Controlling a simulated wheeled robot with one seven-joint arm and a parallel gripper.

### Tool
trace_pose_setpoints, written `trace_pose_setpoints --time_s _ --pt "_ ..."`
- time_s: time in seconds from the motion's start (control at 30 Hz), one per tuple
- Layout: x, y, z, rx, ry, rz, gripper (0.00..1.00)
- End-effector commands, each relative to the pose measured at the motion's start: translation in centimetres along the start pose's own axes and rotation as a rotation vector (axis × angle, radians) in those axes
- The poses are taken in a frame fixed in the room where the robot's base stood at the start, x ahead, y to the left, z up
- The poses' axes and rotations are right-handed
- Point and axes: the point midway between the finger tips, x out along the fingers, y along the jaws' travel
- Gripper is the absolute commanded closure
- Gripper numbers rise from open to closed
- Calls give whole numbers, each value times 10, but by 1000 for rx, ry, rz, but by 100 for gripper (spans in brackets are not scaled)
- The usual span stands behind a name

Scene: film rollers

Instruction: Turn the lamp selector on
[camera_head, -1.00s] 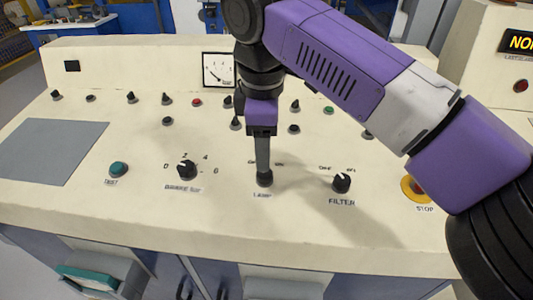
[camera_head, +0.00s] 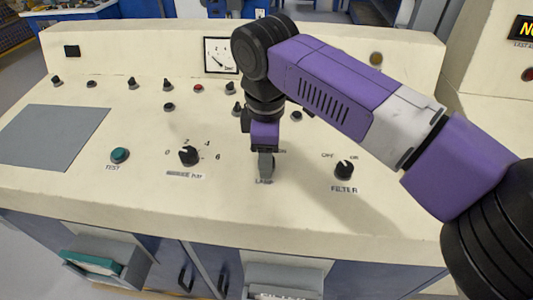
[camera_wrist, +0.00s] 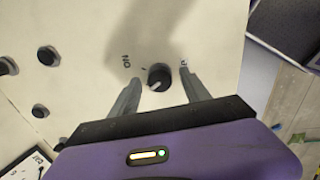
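The lamp selector (camera_wrist: 158,77) is a round black knob with a pale pointer mark, on the cream panel. In the wrist view it shows between the two grey fingers of my gripper (camera_wrist: 160,97), with a visible gap on each side. The "ON" label (camera_wrist: 126,60) is to its upper left; a label at its right is mostly hidden by a finger. The pale mark appears at the knob's lower left in that view. In the head view my gripper (camera_head: 266,170) points down over the "LAMP" label (camera_head: 264,181) and hides the knob.
The filter knob (camera_head: 344,170) is to the right of my gripper. A pressure selector knob (camera_head: 189,156) and green test button (camera_head: 120,155) are to the left. Several small knobs and a gauge (camera_head: 221,55) stand behind. The panel's front strip is clear.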

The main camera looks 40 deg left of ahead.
Motion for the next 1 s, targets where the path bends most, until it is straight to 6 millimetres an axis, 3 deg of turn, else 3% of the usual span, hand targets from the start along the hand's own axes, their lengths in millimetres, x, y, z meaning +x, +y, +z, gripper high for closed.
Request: trace_pose_setpoints --time_s 0.03,0.27,0.67,1.0 --pt "0 0 0 0 0 0 54" --pt "0 0 0 0 0 0 100" --pt "-3 -1 -1 64 2 -4 100" --pt "-6 -2 -1 319 2 -7 100"
